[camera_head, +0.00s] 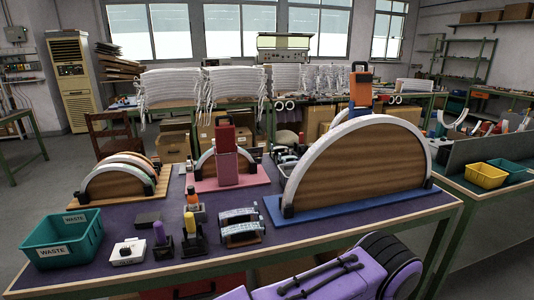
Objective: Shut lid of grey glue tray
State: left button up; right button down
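I cannot single out the grey glue tray or its lid with certainty. Some small grey, box-like items (287,156) lie at the back of the purple-topped table, between the pink-based arch and the large arch, partly hidden. A small dark grey block (148,219) lies nearer the front left. Neither shows a clear open or closed lid at this size. Neither of my grippers is in view. A purple and black part, likely mine, fills the bottom centre-right, in front of the table.
The purple table (112,262) carries a teal waste bin (62,240), a large wooden arch (355,165) on a blue base, a pink-based arch (208,160), a smaller arch (118,182), bottles and a glittery arc stand (240,224). Yellow bin (486,175) stands right.

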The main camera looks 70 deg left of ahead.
aim_at(257, 152)
jog(key=u, duration=2)
